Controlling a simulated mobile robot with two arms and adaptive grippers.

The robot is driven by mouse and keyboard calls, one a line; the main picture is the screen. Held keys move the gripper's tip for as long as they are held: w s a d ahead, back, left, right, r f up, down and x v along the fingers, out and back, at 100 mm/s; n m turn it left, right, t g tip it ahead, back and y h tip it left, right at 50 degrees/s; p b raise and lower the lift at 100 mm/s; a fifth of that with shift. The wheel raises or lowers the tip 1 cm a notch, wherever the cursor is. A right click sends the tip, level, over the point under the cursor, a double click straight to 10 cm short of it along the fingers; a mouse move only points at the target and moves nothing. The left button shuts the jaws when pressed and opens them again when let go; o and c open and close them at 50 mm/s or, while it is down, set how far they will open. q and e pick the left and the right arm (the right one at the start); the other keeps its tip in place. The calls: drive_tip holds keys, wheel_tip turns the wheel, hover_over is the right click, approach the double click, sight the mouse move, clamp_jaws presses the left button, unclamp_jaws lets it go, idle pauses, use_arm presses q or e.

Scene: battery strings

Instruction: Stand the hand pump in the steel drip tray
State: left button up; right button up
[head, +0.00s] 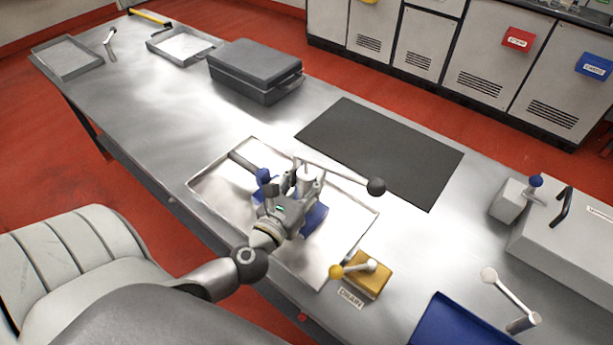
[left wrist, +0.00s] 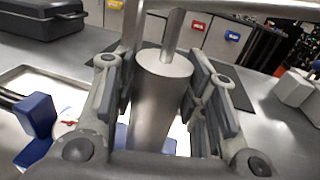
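The hand pump has a grey steel barrel (left wrist: 160,105), a blue base (head: 313,218) and a long lever ending in a black knob (head: 376,187). It looks upright over the shallow steel drip tray (head: 345,243); whether its base touches the tray floor is hard to tell. My left gripper (head: 292,190) is at the pump, and in the left wrist view its fingers (left wrist: 160,85) lie on both sides of the barrel. Whether the pads press on it is unclear. A dark hose-like part with a blue piece (head: 263,176) lies at the tray's left. My right gripper is out of view.
A yellow block with a lever (head: 370,276) and a DRAIN label sit at the tray's near right corner. A dark mat (head: 380,150) lies behind, a grey case (head: 255,68) farther left. A blue tray (head: 455,325) and grey box (head: 570,240) are at the right.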

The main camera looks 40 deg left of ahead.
use_arm(q)
drive_tip(key=o, duration=0.3)
drive_tip(key=shift+r, duration=0.1)
drive_tip(key=shift+s, duration=0.1)
drive_tip(key=shift+s+d, duration=0.1)
drive_tip(key=shift+s, duration=0.2)
drive_tip(key=shift+s+d+b, duration=0.2)
drive_tip(key=shift+s+b, duration=0.6)
drive_tip(key=shift+s, duration=1.05)
drive_tip(key=shift+s+d+b, duration=0.25)
drive_tip(key=shift+s+b, duration=0.55)
drive_tip(key=shift+s, duration=1.1)
drive_tip(key=shift+s+d+b, duration=0.2)
drive_tip(key=shift+s+b, duration=0.6)
drive_tip(key=shift+s, duration=1.05)
drive_tip(key=shift+a, duration=0.1)
